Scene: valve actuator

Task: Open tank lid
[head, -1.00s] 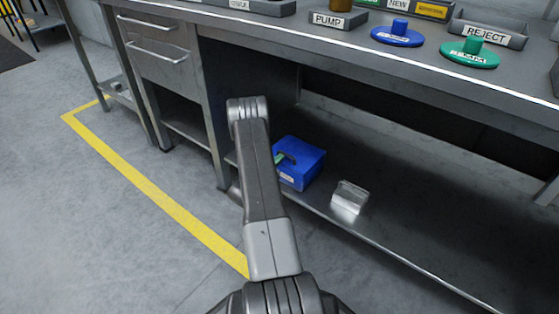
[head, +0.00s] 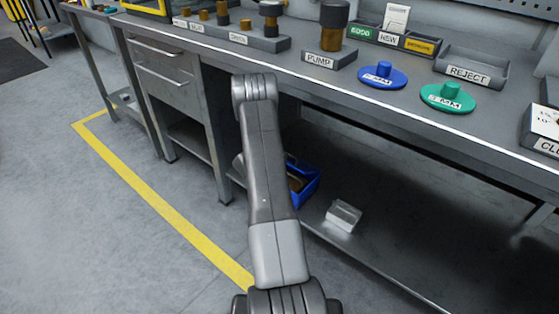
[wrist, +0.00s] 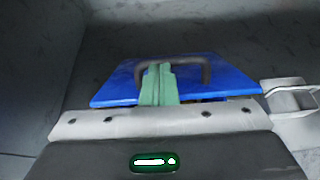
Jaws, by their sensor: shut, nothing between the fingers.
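The blue tank (head: 308,190) stands on the lower shelf under the bench, partly hidden behind my arm in the head view. Its top looks open there, with a brownish inside showing. In the wrist view a blue lid (wrist: 115,88) with a dark bar handle (wrist: 205,72) lies across the middle. My gripper's green fingers (wrist: 158,70) are shut together over the lid, overlapping the handle, with nothing between them. Whether they touch the handle or lid is unclear. The fingers are hidden in the head view.
The bench top (head: 400,107) overhangs the shelf and carries a pump block (head: 330,58), blue and green discs and labelled trays. A drawer unit (head: 165,75) stands at the left. The shelf's right side looks clear.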

